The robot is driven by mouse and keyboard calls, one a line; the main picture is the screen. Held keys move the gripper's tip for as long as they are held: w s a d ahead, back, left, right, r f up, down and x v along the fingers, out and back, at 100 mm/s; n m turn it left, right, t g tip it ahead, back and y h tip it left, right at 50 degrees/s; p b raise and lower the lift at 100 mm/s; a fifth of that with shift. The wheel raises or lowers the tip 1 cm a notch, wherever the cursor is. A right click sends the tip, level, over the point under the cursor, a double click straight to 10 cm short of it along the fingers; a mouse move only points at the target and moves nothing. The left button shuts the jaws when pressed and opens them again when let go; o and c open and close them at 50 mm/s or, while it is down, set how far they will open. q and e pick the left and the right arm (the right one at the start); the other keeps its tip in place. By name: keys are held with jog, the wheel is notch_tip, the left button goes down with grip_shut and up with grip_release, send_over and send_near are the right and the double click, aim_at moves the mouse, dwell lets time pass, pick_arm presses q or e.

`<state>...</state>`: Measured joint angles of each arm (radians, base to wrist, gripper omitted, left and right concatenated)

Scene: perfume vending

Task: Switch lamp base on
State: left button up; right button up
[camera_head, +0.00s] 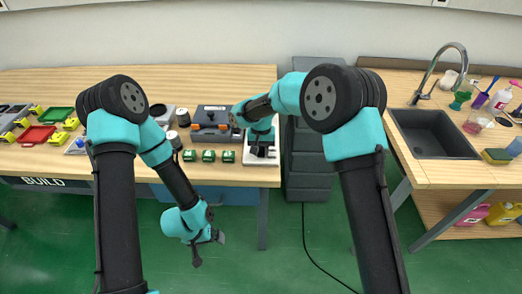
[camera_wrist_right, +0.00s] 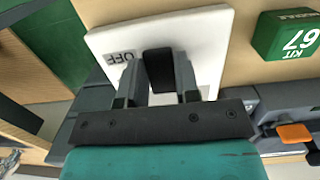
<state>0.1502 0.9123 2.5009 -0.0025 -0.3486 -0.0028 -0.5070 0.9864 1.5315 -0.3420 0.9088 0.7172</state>
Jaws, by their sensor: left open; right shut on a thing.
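The lamp base (camera_head: 275,172) is a white plate at the right end of the wooden workbench. It fills the upper middle of the right wrist view (camera_wrist_right: 207,45), where a grey label reading OFF (camera_wrist_right: 121,56) shows on it. A black switch block (camera_wrist_right: 158,62) stands on the plate. My right gripper (camera_head: 262,150) is over the plate, and in the wrist view its fingers (camera_wrist_right: 158,88) are closed on either side of the black block. My left gripper (camera_head: 208,245) is open and empty, hanging low in front of the bench edge.
Green kit blocks (camera_head: 208,155) stand left of the plate; one reads KIT MODULE 67 (camera_wrist_right: 290,38). Behind them is a grey toolbox with orange latches (camera_head: 212,125). A grey drawer cabinet (camera_head: 305,165) and a sink bench (camera_head: 430,170) are to the right.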

dwell(0.3)
jog(key=o, duration=0.9)
jog(key=r, duration=0.5)
jog(key=w+r, duration=0.1)
jog(key=r, duration=0.5)
jog(key=w+r, duration=0.1)
jog(key=r, duration=0.5)
jog(key=shift+w+r, duration=0.15)
